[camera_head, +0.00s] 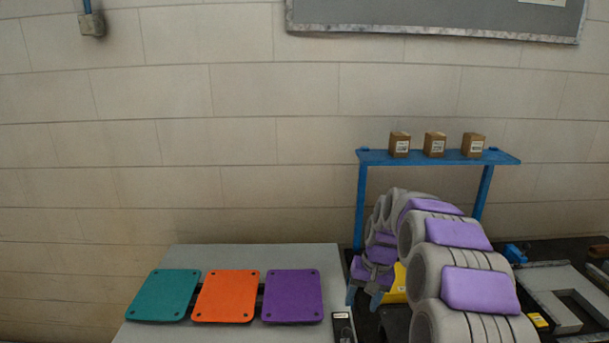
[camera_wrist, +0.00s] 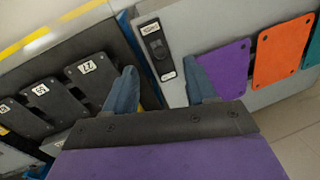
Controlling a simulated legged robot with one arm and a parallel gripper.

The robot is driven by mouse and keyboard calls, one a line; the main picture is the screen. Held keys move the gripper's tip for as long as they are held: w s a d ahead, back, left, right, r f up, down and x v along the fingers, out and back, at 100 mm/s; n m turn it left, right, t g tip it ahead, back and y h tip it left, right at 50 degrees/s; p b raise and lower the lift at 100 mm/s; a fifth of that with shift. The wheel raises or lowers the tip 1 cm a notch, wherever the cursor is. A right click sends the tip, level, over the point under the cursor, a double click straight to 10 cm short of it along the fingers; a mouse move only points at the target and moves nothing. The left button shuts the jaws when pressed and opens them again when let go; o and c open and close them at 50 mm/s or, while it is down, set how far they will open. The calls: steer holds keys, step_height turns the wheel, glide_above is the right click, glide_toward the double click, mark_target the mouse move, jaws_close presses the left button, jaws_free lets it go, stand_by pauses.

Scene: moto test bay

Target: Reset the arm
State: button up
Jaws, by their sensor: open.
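My arm (camera_head: 450,262), grey with purple pads, rises from the lower right, bends over and comes down at the middle right in the head view. My gripper (camera_head: 364,298) hangs at its end, pointing down near the right edge of the grey table. In the wrist view my gripper (camera_wrist: 160,76) shows two blue fingers spread apart with nothing held between them. A black switch (camera_wrist: 156,45) on the table edge lies beyond the gap between the fingers.
Teal (camera_head: 163,294), orange (camera_head: 227,296) and purple (camera_head: 292,296) plates lie on the grey table (camera_head: 255,257). A blue rack (camera_head: 440,158) holds three small boxes behind my arm. A yellow object (camera_head: 398,287) is close behind my gripper. Dark numbered panels (camera_wrist: 95,77) show at left in the wrist view.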

steer(key=s+a+r, duration=0.1)
steer(key=s+r, duration=0.1)
steer(key=s, duration=0.4)
steer(key=s+a+r, duration=0.2)
steer(key=s+r, duration=0.1)
steer(key=s, duration=0.3)
steer(key=s+d+f+n+g+h, duration=0.1)
steer(key=s+f+h, duration=0.1)
steer(key=s, duration=2.7)
steer(key=shift+s+n+g, duration=0.35)
steer(key=shift+n+g, duration=0.05)
steer(key=shift+f, duration=0.1)
